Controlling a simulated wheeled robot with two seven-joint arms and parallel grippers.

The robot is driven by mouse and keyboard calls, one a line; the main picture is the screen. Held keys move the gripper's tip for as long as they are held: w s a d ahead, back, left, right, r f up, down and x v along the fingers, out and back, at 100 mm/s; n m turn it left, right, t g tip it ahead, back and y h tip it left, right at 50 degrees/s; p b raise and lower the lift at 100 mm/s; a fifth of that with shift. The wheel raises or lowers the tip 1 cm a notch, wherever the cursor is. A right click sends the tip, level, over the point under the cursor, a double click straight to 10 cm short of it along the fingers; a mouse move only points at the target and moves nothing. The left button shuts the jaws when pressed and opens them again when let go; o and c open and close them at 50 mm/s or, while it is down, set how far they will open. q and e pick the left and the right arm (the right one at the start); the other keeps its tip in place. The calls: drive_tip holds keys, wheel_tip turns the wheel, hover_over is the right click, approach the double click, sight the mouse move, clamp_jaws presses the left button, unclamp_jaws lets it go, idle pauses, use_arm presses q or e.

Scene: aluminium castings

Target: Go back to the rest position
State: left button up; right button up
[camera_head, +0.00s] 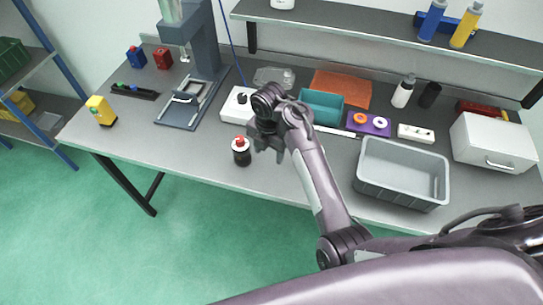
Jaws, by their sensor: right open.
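My right gripper (266,152) is over the middle of the grey workbench (196,148), at the end of my right arm, which comes in from the lower right. It is open, and nothing shows between its fingers. A black cylinder with a white and red top (241,150) stands upright just to the left of the gripper, near the front of the bench. A white box with a black knob (237,105) sits behind the gripper and is partly hidden by it. My left gripper is not in view.
A grey press stand (205,45) rises at the back left. An empty grey crate (402,172) and a white case (492,142) stand to the right. A shelf (390,33) overhangs the back.

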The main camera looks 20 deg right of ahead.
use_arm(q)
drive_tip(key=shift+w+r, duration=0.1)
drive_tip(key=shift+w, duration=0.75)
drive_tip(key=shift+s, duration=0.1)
